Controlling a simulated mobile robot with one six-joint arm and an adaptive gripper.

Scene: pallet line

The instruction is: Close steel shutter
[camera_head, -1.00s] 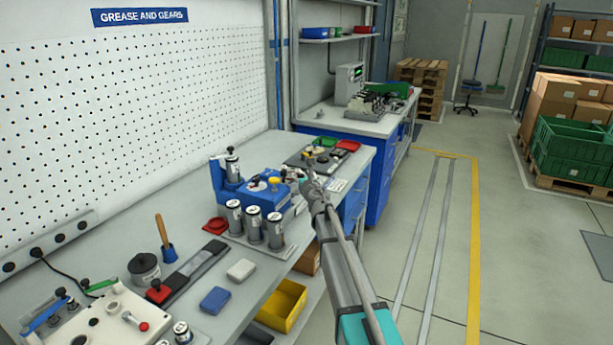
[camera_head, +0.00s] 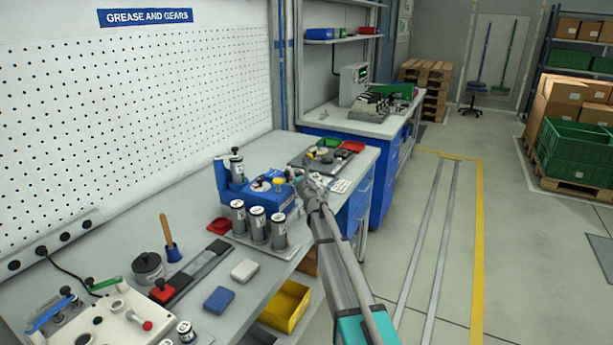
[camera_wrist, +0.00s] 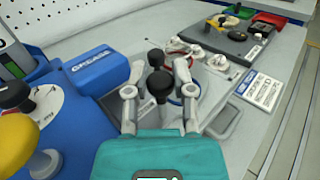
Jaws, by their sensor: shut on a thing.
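My gripper (camera_wrist: 157,88) is shut on a black knob (camera_wrist: 160,84) beside the blue grease unit (camera_wrist: 95,82). A second black knob (camera_wrist: 155,57) stands just beyond it. A flat grey steel piece (camera_wrist: 232,116) lies to the right of the fingers; it looks like the shutter or its frame, but I cannot tell which. My fingers and teal wrist hide part of it. In the head view my gripper (camera_head: 310,184) is at the right end of the blue grease unit (camera_head: 262,192), and the held knob cannot be made out there.
A yellow knob (camera_wrist: 28,147) and a dial sit on the blue unit at left. Steel canisters (camera_head: 258,225) stand in front of it. A dark tray (camera_head: 322,157) with red and green bins lies behind.

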